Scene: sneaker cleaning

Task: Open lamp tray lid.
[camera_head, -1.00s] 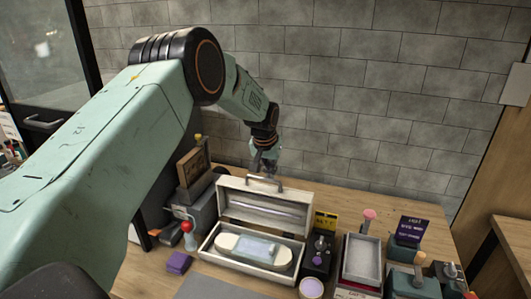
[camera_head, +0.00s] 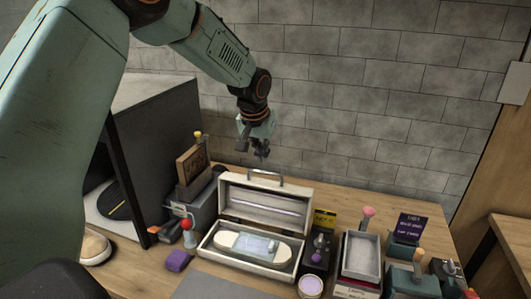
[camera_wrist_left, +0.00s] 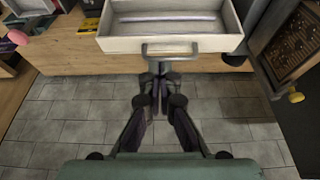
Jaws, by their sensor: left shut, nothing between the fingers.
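The lamp tray is a white box whose base (camera_head: 216,254) sits on the table, with a pale sneaker sole-shaped piece (camera_head: 227,239) inside. Its lid (camera_head: 262,196) stands raised, about upright at the back, with a light strip inside and a grey handle (camera_head: 280,176) on its edge. My left gripper (camera_head: 263,154) is shut and empty, just above and behind the lid handle in the head view. In the left wrist view the shut fingertips (camera_wrist_left: 160,104) point toward the handle (camera_wrist_left: 170,50), and appear apart from it. My right gripper is not in view.
A grey open tray (camera_head: 361,256) and several small tools are at the right. A grey brick wall stands behind.

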